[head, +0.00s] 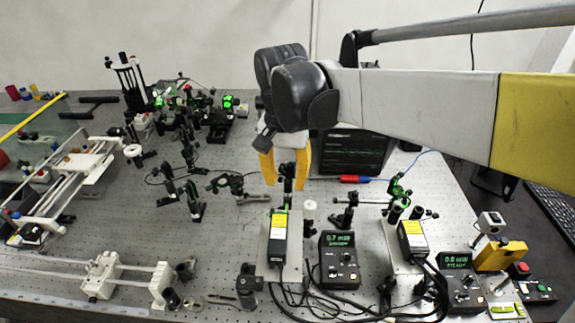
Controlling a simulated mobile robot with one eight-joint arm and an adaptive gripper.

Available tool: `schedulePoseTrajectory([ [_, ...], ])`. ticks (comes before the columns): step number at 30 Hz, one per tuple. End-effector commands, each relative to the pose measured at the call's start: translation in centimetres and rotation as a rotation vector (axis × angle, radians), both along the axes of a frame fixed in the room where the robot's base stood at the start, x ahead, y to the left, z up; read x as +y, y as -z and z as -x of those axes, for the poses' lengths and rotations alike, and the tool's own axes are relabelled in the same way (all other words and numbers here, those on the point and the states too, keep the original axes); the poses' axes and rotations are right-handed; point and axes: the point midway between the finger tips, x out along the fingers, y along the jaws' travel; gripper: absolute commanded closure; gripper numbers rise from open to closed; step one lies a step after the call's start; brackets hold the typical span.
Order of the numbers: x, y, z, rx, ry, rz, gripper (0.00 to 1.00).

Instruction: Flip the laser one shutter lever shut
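My gripper (286,183) has yellow fingers that point down and stand apart, with no object clearly held. It is above and behind the left laser box (279,240), which is black with a yellow label. A black post-mounted part (288,172) shows between and just below the fingertips; I cannot tell whether they touch it. A second similar laser box (412,240) stands to the right. I cannot read which one is laser one. The shutter lever is too small or hidden to make out.
A controller (340,258) reading about 0.7 mW stands right of the left laser; another (462,283) reads 0.0 mW. A white-topped post (310,213) stands close to the gripper's right. Cables lie in front. Optics crowd the back left; the perforated bench (232,238) is clear left of the laser.

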Motion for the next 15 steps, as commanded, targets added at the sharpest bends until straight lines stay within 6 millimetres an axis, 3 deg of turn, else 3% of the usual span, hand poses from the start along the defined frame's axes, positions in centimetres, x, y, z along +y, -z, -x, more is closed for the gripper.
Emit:
schedulePoseTrajectory([
  [6,0.1,-3.4,0.1,0.0,0.0,0.0,0.64],
  [15,0.1,-4.3,0.1,0.0,0.0,0.0,0.64],
])
